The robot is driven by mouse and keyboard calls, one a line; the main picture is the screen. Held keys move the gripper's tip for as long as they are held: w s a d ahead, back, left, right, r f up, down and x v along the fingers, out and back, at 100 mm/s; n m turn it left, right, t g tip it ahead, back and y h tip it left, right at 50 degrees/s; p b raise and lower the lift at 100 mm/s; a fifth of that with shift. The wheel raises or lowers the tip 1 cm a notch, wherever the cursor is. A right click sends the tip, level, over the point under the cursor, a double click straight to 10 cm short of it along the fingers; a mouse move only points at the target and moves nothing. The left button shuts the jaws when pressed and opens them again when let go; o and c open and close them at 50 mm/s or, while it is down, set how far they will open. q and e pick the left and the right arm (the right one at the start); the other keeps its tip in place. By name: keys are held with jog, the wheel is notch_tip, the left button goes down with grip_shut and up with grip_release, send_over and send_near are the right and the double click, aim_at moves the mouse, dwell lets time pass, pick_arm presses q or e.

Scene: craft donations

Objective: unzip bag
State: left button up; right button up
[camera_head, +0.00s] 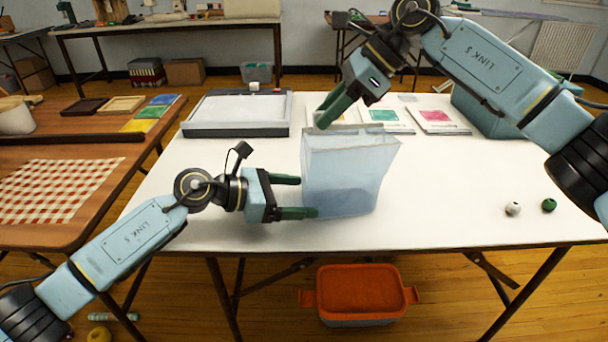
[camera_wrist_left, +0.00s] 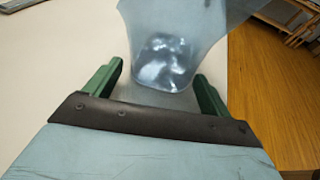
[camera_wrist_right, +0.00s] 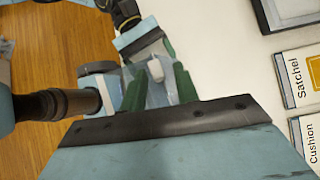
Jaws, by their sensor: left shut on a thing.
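The translucent pale-blue bag (camera_head: 345,178) stands upright near the middle of the white table, its top edge facing up. My left gripper (camera_head: 292,197) is shut on the bag's lower left side; the left wrist view shows the bag (camera_wrist_left: 170,45) between its spread fingers. My right gripper (camera_head: 326,115) is tilted down at the bag's upper left corner. In the right wrist view its fingers (camera_wrist_right: 160,88) are apart, with a small white tab (camera_wrist_right: 155,69) at the bag's top between them. I cannot tell whether they touch the tab.
A white bead (camera_head: 513,209) and a green bead (camera_head: 549,205) lie at the table's right. A grey-rimmed tray (camera_head: 235,131) and pattern cards (camera_head: 437,118) lie behind the bag. A blue-green bin (camera_head: 490,112) stands at back right. The front right of the table is mostly clear.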

jog(key=shift+r, duration=0.1)
notch_tip(320, 180, up, 7)
dwell(0.9)
pick_arm(q)
jog(key=o, duration=0.7)
jog(key=shift+c, duration=0.2)
jog(key=shift+a, duration=0.1)
